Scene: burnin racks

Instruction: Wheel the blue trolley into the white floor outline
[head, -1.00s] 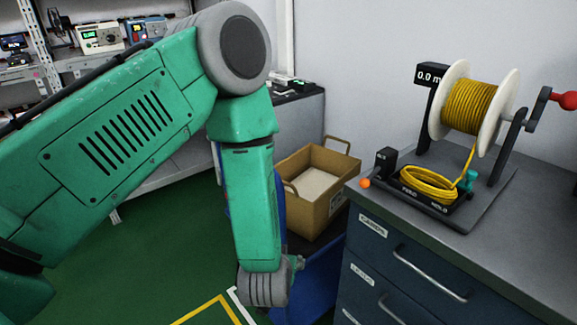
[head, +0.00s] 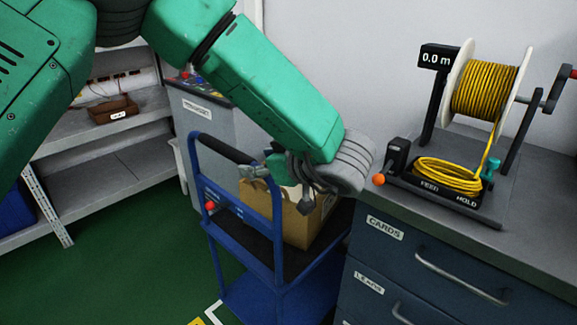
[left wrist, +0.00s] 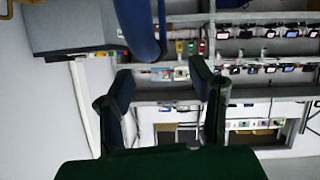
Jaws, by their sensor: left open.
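The blue trolley (head: 278,235) stands upright in the middle of the head view, its black-gripped push handle (head: 226,149) facing me. A tan box (head: 296,222) sits on its top deck. My left gripper (head: 275,178) is open beside the right end of the handle; I cannot tell whether it touches. In the left wrist view its fingers (left wrist: 160,85) are spread with nothing between the tips, and a blue piece (left wrist: 140,25), probably trolley frame, shows at the top. A corner of the white floor outline (head: 212,314) shows at the bottom; the rest is hidden or out of frame.
A dark blue drawer cabinet (head: 385,265) with a yellow cable reel (head: 484,90) stands close on the trolley's right. A grey cabinet (head: 208,125) is behind it. Shelving (head: 105,180) stands at left. Green floor (head: 130,265) is clear left of the trolley. Yellow tape (head: 196,322) shows below.

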